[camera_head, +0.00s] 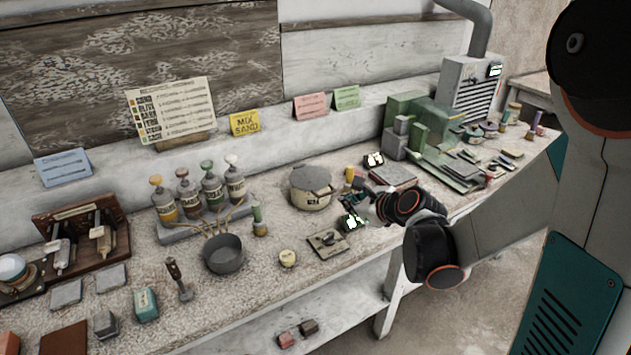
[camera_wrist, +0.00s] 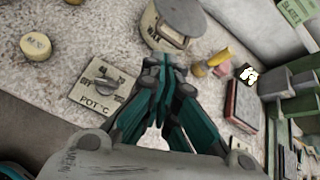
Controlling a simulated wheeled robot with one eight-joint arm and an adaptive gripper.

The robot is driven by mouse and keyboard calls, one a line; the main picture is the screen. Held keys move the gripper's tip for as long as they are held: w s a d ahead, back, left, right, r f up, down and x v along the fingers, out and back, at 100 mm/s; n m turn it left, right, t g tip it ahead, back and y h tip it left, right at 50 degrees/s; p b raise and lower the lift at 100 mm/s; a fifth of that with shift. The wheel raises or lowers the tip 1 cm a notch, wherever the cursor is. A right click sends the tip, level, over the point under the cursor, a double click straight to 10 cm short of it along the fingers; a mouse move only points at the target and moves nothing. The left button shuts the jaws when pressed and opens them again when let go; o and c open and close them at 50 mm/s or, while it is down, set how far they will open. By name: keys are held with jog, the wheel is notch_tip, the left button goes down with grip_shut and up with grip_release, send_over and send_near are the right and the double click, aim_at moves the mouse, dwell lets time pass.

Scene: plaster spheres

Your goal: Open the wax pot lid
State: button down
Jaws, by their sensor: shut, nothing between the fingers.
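The wax pot (camera_head: 309,199) is a cream round pot with a dark label, standing mid-bench. Its flat grey lid (camera_head: 308,178) lies over the top of the pot. In the wrist view, the pot (camera_wrist: 160,36) and its lid (camera_wrist: 183,14) are at the top, partly cut off by the frame edge. My gripper (camera_head: 349,200) is just right of the pot in the head view. In the wrist view my gripper (camera_wrist: 164,65) has its teal and grey fingers together, pointing at the pot's near side. The fingers hold nothing. Whether the tips touch the pot is unclear.
A plate with a knob marked POT °C (camera_wrist: 91,97) lies left of my fingers. A round cream disc (camera_head: 288,258) and grey bowl (camera_head: 223,254) are further left. A yellow cylinder (camera_head: 349,174) and dark red box (camera_wrist: 241,104) are right of the pot. Bottles (camera_head: 212,183) stand behind.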

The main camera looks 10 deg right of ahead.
jog(key=w+f+m+b, duration=0.1)
jog(key=w+f, duration=0.1)
jog(key=w, duration=0.1)
jog(key=w+f+m+b, duration=0.1)
jog(key=w+f, duration=0.2)
jog(key=w+a+f+m+b, duration=0.1)
jog(key=w+f+m+b, duration=0.1)
jog(key=w+f, duration=0.1)
jog(key=shift+w+f+t, duration=0.1)
jog(key=shift+w+t, duration=0.3)
jog(key=shift+w, duration=0.15)
